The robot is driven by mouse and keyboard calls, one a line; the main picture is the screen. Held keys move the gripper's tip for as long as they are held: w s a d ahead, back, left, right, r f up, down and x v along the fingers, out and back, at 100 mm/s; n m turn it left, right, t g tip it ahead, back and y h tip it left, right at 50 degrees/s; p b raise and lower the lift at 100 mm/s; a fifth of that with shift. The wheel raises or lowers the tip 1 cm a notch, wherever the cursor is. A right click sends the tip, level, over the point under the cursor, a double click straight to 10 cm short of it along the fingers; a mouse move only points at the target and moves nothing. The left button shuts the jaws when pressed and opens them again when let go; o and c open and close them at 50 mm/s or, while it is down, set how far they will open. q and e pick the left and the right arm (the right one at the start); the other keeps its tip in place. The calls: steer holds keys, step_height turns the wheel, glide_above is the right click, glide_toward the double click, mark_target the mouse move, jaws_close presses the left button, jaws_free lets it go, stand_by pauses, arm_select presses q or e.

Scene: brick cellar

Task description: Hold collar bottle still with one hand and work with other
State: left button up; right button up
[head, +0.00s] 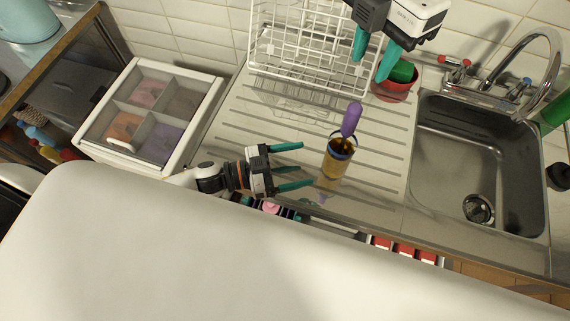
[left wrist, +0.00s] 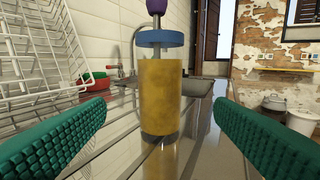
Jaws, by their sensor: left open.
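The collar bottle (head: 336,164) stands upright on the ribbed steel drainboard, filled with amber-yellow stuff. It has a blue collar (left wrist: 158,39) around its top, and a purple-handled tool (head: 351,118) sticks up out of it. In the left wrist view the bottle's yellow body (left wrist: 160,95) is centred between the fingers, a little beyond their tips. My left gripper (head: 306,165) is open, just left of the bottle, with its teal fingers pointing at it and not visibly touching. My right gripper (head: 372,55) is high at the back, its teal fingers apart and pointing down, with nothing visible between them.
A white wire dish rack (head: 300,50) stands behind the bottle. A red bowl (head: 391,91) with a green item sits below my right gripper. The steel sink (head: 455,150) and tap (head: 525,60) are to the right. A divided box (head: 150,108) is at left. The drainboard (head: 385,165) beside the bottle is clear.

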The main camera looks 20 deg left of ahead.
mark_target(325, 159)
arm_select(q)
steer(key=x, duration=0.9)
steer(key=shift+w+d, duration=0.15)
steer(key=shift+d, duration=0.05)
steer(key=c, duration=1.1)
